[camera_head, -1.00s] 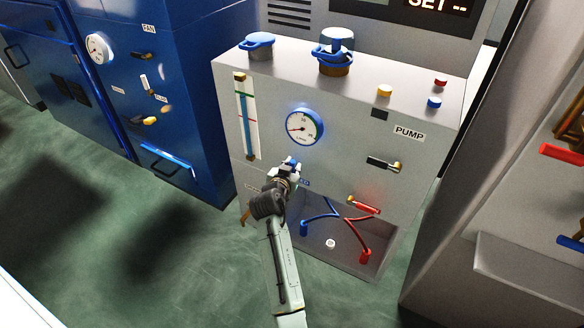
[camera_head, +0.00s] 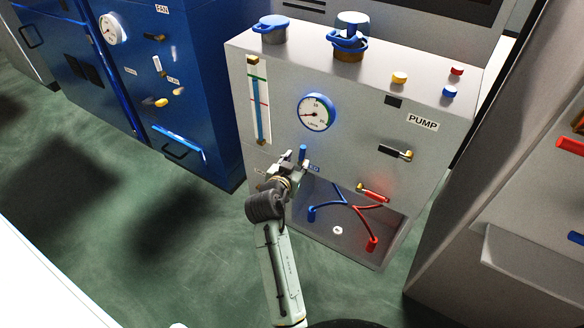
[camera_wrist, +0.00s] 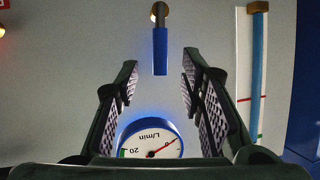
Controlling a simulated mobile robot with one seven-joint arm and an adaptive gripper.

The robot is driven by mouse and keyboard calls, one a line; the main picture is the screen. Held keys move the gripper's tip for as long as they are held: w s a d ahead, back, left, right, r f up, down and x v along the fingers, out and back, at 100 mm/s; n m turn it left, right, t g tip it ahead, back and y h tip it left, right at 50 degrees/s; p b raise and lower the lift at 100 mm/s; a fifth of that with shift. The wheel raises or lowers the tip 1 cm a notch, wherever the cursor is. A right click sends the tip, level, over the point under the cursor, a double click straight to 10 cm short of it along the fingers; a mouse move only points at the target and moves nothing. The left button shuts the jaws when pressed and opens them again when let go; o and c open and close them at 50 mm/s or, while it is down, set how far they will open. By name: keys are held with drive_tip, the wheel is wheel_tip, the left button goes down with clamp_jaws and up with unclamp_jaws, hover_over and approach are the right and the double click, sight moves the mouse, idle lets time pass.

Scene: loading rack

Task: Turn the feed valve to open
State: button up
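The feed valve's blue lever (camera_head: 303,152) stands upright on the grey pump panel, below the round gauge and beside a small blue label. In the wrist view, the lever (camera_wrist: 160,50) runs from a brass pivot (camera_wrist: 159,12) toward the gauge (camera_wrist: 150,140). My gripper (camera_head: 291,163) is in front of the panel, just left of and below the lever's visible part. In the wrist view, my gripper (camera_wrist: 160,78) is open and empty. The lever is centred between the finger directions, beyond the tips. My gripper hides the pivot in the head view.
A black lever (camera_head: 395,152) and a red lever (camera_head: 373,193) sit to the right on the panel. A recess (camera_head: 352,233) below holds blue and red hoses. A sight tube (camera_head: 260,100) is at left. A blue cabinet (camera_head: 175,80) stands farther left, with open floor before it.

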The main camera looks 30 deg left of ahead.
drive_tip(key=v, duration=0.4)
idle(0.4)
